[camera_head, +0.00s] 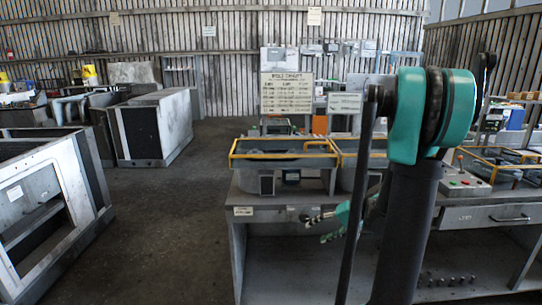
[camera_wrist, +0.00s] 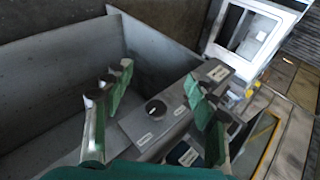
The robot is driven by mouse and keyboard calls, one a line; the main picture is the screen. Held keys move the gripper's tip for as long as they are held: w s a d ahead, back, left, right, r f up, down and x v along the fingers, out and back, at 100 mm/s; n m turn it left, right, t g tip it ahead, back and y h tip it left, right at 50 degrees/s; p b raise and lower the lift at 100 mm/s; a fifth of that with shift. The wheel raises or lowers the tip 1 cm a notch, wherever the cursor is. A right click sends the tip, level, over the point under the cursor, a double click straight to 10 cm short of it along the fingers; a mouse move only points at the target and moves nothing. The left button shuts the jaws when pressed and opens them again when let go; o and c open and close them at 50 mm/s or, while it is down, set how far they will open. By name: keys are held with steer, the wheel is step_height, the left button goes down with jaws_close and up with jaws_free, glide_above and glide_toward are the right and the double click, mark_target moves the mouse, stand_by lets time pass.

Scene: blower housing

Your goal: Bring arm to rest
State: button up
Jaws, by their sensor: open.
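My gripper (camera_head: 318,229) shows in the head view in front of the near edge of the workbench (camera_head: 270,201), partly behind my arm. It points left and seems clear of the bench. In the wrist view, the green fingers of my gripper (camera_wrist: 158,80) stand well apart with nothing held between them. A grey panel with a dark knob (camera_wrist: 155,109) and white labels lies beyond the fingers. I cannot tell the exact gap between fingers and panel. My arm's teal joint and dark links stand at right in the head view, hiding part of the bench.
A yellow-railed tray (camera_head: 283,155) sits on the bench, with a sign board (camera_head: 287,93) behind. A control box with buttons (camera_head: 462,184) is at right. Grey metal housings (camera_head: 152,125) stand at left. The floor (camera_head: 175,215) between them and the bench is clear.

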steer(key=s+f+n+h, duration=0.3)
steer(key=s+h, duration=0.5)
steer(key=s, duration=1)
steer(key=shift+s+d+f+h, duration=0.3)
steer(key=shift+f, duration=0.25)
stand_by(0.4)
steer(key=y, duration=0.2)
glide_toward(306, 214)
steer(key=shift+t, duration=0.4)
steer(key=x, duration=0.7)
steer(key=s+x, duration=0.1)
steer(key=x, duration=0.2)
steer(key=shift+w+a+f, duration=0.15)
steer(key=shift+f, duration=0.2)
steer(key=shift+c, duration=0.3)
steer(key=c, duration=1.1)
